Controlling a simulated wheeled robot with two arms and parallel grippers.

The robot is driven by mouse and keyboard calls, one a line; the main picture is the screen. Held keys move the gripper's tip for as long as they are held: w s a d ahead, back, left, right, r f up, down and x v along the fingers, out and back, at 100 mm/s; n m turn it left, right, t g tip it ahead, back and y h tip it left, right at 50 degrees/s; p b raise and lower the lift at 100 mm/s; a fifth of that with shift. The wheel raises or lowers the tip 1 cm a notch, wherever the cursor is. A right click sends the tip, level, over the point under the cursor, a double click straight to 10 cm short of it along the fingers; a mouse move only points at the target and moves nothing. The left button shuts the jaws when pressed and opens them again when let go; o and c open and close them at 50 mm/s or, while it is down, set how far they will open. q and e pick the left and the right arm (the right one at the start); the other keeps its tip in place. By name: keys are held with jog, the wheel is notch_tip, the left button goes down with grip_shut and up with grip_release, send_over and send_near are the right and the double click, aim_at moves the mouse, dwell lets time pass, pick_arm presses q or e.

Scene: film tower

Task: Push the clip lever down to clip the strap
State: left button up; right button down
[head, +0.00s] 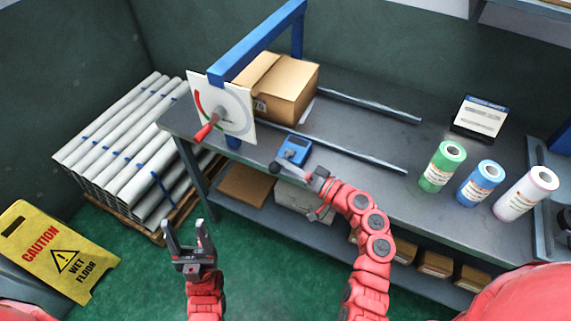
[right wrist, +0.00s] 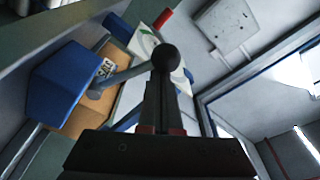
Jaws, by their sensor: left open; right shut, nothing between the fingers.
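The clip lever is a grey rod with a dark ball knob (head: 275,168). It joins a blue clip block (head: 295,150) at the bench's front edge. In the right wrist view the knob (right wrist: 166,56) is right at my fingertips, and the blue block (right wrist: 68,85) is at the left. I cannot tell whether the fingers touch the knob. My right gripper (head: 292,171) is shut and empty beside the knob. My left gripper (head: 187,228) is open and empty, away from the bench over the floor. I cannot make out the strap clearly.
A cardboard box (head: 285,88) stands under a blue arch (head: 258,45), behind a white dial panel (head: 238,108) with a red handle (head: 207,128). Green (head: 441,167), blue (head: 480,182) and white-pink (head: 525,194) rolls stand at the right. A yellow caution sign (head: 58,250) is at left.

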jog(key=shift+s+a+f+n+g+y+b, duration=0.2)
jog(key=shift+f+n+b, duration=0.85)
jog(key=shift+b, duration=2.7)
jog(key=shift+s+a+f+n+g+y+b, duration=0.2)
jog(key=shift+f+n+b, duration=0.8)
jog(key=shift+b, duration=2.75)
jog(key=shift+s+f+n+y+b, duration=0.35)
jog(key=shift+n+b, duration=1.3)
jog(key=shift+b, duration=2.1)
jog(key=shift+w, duration=0.1)
jog(key=s+d+r, duration=0.2)
jog(key=s+d, duration=0.1)
jog(key=d, duration=0.5)
jog(key=shift+s+d, duration=0.2)
jog(key=shift+s, duration=0.2)
